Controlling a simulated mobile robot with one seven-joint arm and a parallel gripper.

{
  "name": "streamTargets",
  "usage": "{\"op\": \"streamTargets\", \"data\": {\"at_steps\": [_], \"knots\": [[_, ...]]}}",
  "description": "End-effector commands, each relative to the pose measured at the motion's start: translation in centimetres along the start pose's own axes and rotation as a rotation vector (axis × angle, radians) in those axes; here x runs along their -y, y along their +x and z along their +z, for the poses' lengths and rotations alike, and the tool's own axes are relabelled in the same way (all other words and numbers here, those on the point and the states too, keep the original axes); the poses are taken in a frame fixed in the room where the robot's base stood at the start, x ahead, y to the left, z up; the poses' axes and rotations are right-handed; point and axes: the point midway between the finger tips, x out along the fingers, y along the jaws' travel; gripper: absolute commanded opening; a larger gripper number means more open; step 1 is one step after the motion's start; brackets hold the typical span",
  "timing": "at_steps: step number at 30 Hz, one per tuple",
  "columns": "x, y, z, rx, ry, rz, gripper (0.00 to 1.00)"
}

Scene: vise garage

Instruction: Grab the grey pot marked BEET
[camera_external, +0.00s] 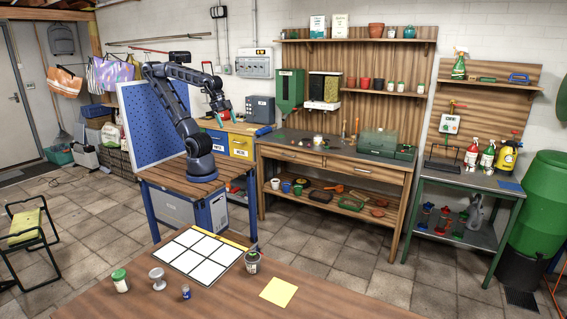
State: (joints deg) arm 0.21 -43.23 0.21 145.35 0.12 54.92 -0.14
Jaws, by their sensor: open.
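A small dark grey pot (252,263) with a pale label stands upright at the back edge of the wooden table in the foreground. The lettering is too small to read, so I cannot confirm that it says BEET. My gripper (221,112) is raised high on the arm, far behind and above this pot, near the wall cabinets. It is open, and I see nothing held in it. My arm stands on a slatted wooden bench (165,172) behind the foreground table.
The foreground table (215,295) also holds a white gridded board (203,253), a green-lidded jar (120,280), a grey knobbed object (157,278), a small blue bottle (186,292) and a yellow sheet (279,291). A blue pegboard (150,122) rises beside my arm. A workbench (335,165) stands at the back.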

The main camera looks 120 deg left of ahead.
Motion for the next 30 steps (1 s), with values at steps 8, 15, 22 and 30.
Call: {"op": "streamTargets", "data": {"at_steps": [8, 15, 22, 30], "knots": [[0.0, 0.0, 0.0, 0.000, 0.000, 0.000, 0.81], [-0.1, 0.1, -0.4, 0.002, 0.005, -0.004, 0.81], [-1.1, 0.8, -4.5, 0.021, 0.064, -0.039, 0.81], [-3.7, 3.0, -11.0, 0.044, 0.171, -0.080, 0.81]]}}
